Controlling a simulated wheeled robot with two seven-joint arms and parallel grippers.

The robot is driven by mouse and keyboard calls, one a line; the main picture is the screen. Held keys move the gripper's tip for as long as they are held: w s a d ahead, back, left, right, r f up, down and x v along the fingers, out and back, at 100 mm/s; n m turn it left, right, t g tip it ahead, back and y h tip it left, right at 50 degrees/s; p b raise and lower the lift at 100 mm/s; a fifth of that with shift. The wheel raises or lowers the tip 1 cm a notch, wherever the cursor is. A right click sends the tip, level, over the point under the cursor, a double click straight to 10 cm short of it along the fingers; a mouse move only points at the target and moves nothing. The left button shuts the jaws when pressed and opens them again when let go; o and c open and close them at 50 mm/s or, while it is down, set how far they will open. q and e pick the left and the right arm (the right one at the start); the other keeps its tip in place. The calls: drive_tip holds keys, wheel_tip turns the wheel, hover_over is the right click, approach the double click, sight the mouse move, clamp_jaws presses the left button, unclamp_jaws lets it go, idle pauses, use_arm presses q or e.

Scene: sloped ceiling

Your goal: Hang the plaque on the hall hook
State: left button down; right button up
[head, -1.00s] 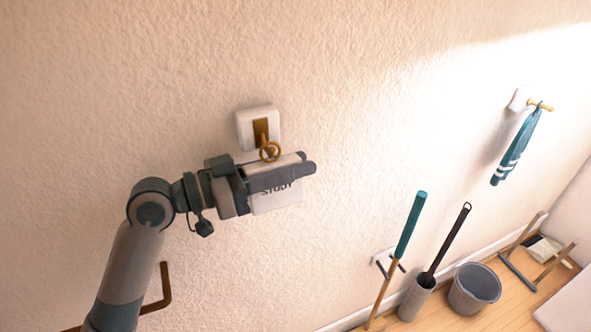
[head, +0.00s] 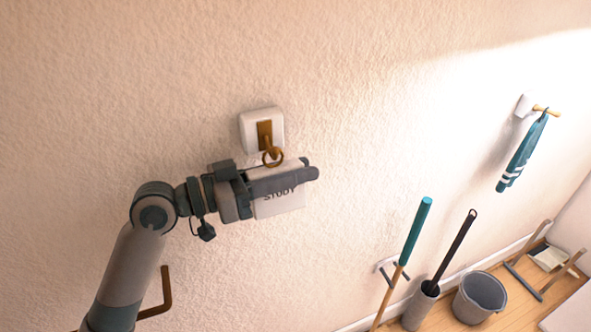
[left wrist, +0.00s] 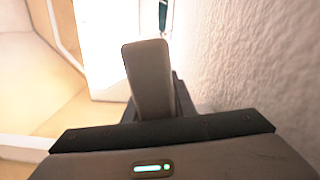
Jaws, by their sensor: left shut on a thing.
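The plaque (head: 285,207) is a white plate with dark "STUDY" lettering, partly covered by my gripper's finger. My left gripper (head: 312,173) is shut on it and holds it close to the wall, lettering facing out. The hook (head: 264,130) is a brass fitting on a white block on the wall, just above the plaque. A brass ring (head: 273,157) shows at the hook's lower end, right above the gripper; I cannot tell whether it belongs to the plaque or is over the hook. In the left wrist view a gripper finger (left wrist: 150,78) hides the plaque. My right gripper is out of view.
A teal striped towel (head: 522,152) hangs from a peg at the right. Below stand a teal-handled broom (head: 416,230), a black-handled brush in a holder (head: 421,305), a grey bucket (head: 480,297) and a dustpan (head: 548,257). The wall around the hook is bare.

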use_arm(q)
drive_tip(key=c, duration=1.4)
unclamp_jaws()
drive_tip(key=shift+a, duration=0.15)
drive_tip(key=shift+s+a+f+b, duration=0.1)
drive_tip(key=shift+s+a+b, duration=0.1)
drive_tip(key=shift+a+b, duration=0.3)
drive_tip(key=b+v, duration=0.7)
drive_tip(key=v, duration=0.9)
drive_tip(key=shift+r, duration=0.2)
